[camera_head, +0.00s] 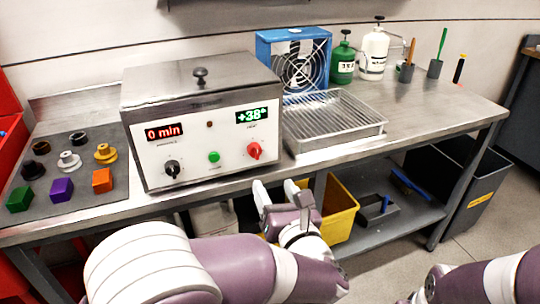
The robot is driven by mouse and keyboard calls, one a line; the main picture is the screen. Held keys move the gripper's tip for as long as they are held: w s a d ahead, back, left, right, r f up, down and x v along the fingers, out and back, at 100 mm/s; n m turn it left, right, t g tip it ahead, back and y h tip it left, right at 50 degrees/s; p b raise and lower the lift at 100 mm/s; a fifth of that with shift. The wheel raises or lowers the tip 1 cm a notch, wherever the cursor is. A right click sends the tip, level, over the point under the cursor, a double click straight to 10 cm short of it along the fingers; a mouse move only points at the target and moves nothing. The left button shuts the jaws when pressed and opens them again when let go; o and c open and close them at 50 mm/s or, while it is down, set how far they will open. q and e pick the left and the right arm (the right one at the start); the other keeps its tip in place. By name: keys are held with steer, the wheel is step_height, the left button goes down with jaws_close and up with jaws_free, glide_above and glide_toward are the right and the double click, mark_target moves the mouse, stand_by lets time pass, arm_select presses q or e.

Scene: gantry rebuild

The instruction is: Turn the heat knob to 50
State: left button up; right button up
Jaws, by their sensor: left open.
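The silver heating box (205,120) stands on the steel bench with its white panel facing me. The red knob (254,150) sits at the panel's right, below a green display (251,115) reading about +38°; I take it as the heat knob. A black knob (172,168) is at the left below a red display (164,132) reading 0 min. A green button (214,157) lies between the knobs. My left gripper (277,188) is open and empty, below and slightly right of the red knob, near the bench's front edge and apart from the knob. My right gripper's fingers are out of frame.
A wire-rack tray (333,121) stands right of the box, with a blue fan (293,58) behind it. Bottles and brushes stand at the back right. Coloured blocks and several knob-like parts lie on a grey mat (80,196) at left. A yellow bin (341,209) is under the bench.

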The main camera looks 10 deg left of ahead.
mark_target(257, 155)
arm_select(q)
steer(key=x, duration=1.2)
steer(key=shift+w+a+p, duration=0.15)
steer(key=shift+w+p, duration=0.15)
steer(key=shift+w, duration=0.05)
steer(key=c, duration=1)
steer(key=shift+c, duration=0.2)
